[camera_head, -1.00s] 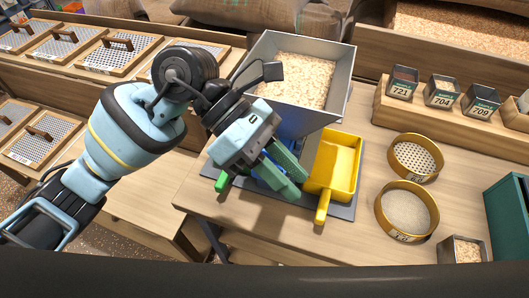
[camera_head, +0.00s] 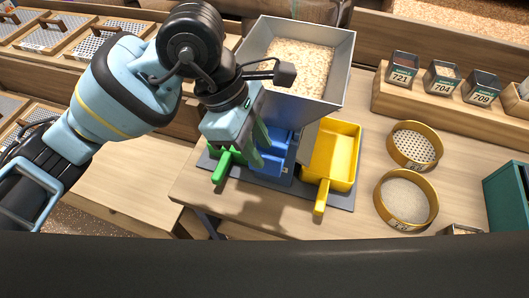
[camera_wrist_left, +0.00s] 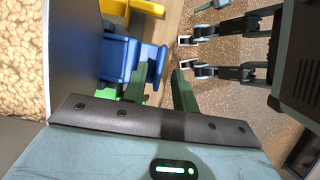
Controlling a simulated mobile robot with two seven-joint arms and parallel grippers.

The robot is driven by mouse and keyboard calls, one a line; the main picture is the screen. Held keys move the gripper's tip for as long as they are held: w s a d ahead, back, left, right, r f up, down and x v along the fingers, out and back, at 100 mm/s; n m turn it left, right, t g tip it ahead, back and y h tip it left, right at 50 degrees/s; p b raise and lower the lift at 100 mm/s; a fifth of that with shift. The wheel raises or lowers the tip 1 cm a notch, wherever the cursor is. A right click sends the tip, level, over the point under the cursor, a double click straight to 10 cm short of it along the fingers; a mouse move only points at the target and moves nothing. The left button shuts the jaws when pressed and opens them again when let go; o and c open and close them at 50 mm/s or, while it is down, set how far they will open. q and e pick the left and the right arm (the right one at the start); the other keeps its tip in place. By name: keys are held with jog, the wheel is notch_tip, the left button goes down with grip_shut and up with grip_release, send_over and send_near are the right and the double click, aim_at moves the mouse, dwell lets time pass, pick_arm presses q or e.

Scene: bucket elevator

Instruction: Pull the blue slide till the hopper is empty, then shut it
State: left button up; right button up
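The grey hopper (camera_head: 341,80) stands at the back middle of the bench with pale grain (camera_head: 300,62) in it. Blue parts (camera_head: 273,170) show below it, partly hidden by my left gripper; slide and bin are hard to tell apart. The wrist view shows a blue piece with a crossbar-like end (camera_wrist_left: 153,65), beside the hopper's wall. My left gripper (camera_head: 257,154), with green fingers, is open over the left edge of the blue parts. Its finger (camera_wrist_left: 184,92) shows apart from the blue end in the wrist view. My right gripper is not in view.
A yellow scoop-like bin (camera_head: 345,135) stands right of the blue parts. A green handle (camera_head: 222,166) sticks out at their left. Two round sieves (camera_head: 414,146) (camera_head: 406,199) and small numbered bins (camera_head: 441,75) stand to the right. Framed screens lie at the far left.

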aim_at(264, 156)
pick_arm(q)
jog(key=shift+x, duration=1.65)
grip_shut()
